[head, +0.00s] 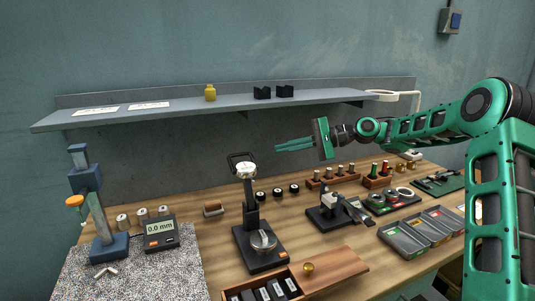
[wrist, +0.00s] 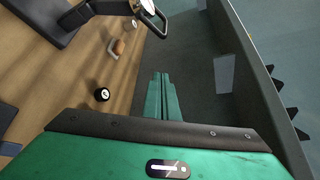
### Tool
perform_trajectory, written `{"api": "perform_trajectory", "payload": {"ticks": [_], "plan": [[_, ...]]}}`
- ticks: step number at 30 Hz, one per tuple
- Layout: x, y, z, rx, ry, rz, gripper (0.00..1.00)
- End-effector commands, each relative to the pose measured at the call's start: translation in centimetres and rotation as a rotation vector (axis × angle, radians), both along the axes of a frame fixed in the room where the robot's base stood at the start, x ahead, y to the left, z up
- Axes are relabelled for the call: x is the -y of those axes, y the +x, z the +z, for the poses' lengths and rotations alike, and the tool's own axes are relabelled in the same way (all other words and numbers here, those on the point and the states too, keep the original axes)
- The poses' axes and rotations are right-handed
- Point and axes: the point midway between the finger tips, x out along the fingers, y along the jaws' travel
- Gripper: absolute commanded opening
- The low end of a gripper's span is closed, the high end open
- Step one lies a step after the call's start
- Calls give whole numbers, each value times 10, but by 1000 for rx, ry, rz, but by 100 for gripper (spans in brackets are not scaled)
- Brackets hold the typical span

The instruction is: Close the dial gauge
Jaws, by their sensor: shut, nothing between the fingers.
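The dial gauge (head: 247,169) stands on a black stand with a heavy base (head: 262,254) in the middle of the bench. A dark loop-shaped part sticks up at its top, above the white dial. A round glassy piece rests low on the stand. In the wrist view the gauge head with its loop (wrist: 150,18) shows at the top edge, partly cut off. My gripper (head: 279,146) is shut and empty, its green fingers pointing left, in the air to the right of the gauge and apart from it. The fingers also show in the wrist view (wrist: 160,78).
A grey shelf (head: 200,111) runs along the wall near my gripper. A height stand (head: 87,205) and a digital readout (head: 160,232) are at left. A small microscope-like device (head: 333,210), parts bins (head: 420,233) and an open wooden box (head: 335,272) crowd the bench.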

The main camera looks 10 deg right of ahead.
Motion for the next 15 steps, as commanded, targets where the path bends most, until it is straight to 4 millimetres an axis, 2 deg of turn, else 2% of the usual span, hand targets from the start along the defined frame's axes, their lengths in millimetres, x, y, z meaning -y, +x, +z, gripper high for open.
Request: {"api": "perform_trajectory", "payload": {"ticks": [5,15], "plan": [[-22,3,-6,1,-1,4,0],[-82,15,-23,0,-3,4,0]]}}
